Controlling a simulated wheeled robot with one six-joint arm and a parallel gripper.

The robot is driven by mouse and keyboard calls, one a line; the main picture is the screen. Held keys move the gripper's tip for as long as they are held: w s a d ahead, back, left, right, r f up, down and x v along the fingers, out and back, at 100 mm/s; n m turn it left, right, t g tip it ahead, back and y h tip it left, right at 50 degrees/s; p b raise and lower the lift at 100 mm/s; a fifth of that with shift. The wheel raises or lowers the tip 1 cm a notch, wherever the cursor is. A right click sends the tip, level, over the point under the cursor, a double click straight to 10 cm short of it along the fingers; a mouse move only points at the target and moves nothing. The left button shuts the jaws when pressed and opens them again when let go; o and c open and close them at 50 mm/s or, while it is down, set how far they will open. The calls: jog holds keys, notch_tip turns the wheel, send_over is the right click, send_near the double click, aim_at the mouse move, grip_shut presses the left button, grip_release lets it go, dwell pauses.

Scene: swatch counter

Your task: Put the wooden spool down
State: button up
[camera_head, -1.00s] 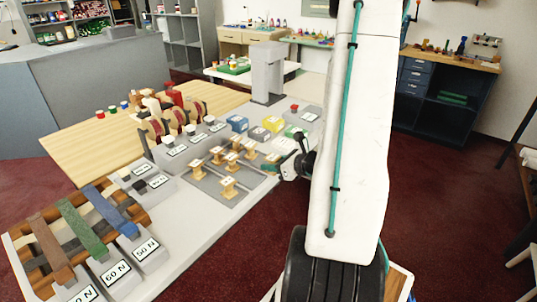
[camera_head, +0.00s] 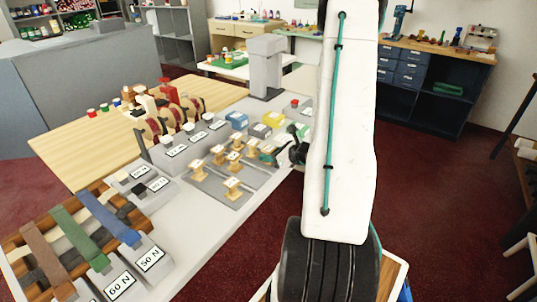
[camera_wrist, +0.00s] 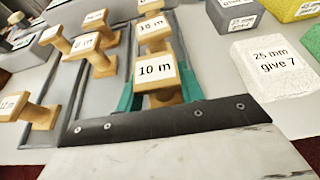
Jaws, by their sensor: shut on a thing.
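The wooden spool (camera_wrist: 158,88), with a white label reading "10 m", is between the green fingers of my gripper (camera_wrist: 158,96) in the wrist view. The fingers are shut on it, one on each side. In the head view my gripper (camera_head: 270,154) is at the right edge of the grey spool tray (camera_head: 208,188); the held spool is hard to make out there. Several similar wooden spools (camera_head: 232,186) stand on the tray, also seen in the wrist view (camera_wrist: 99,55). I cannot tell whether the held spool touches the tray.
In the wrist view a white block (camera_wrist: 275,62) marked "25 mm give 7" lies right of my gripper, with a yellow block (camera_wrist: 283,10) behind. In the head view a grey post (camera_head: 266,68) stands behind. The white counter (camera_head: 205,235) is bare in front of the tray.

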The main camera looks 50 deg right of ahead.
jog(key=o, duration=1)
